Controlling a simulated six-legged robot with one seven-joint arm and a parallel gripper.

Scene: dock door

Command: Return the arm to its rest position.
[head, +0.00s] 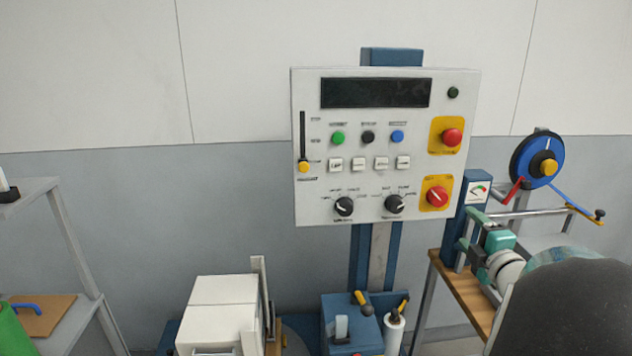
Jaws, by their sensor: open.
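My gripper (474,237), teal and dark grey, shows at the right of the head view. It is open, with its jaws towards the left, and I see nothing between them. It is in front of the blue post with a dial gauge (478,192) and above the wooden bench (466,294) in the picture. I cannot tell whether it touches either. My pale wrist and dark arm link fill the lower right corner and hide part of the bench.
A control panel (385,210) with buttons and knobs stands at the centre. A blue reel (527,160) with a rod and blue strap is close behind my gripper. Below the panel are a white box (222,290) and a blue box (350,315). Grey shelving (62,215) stands left.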

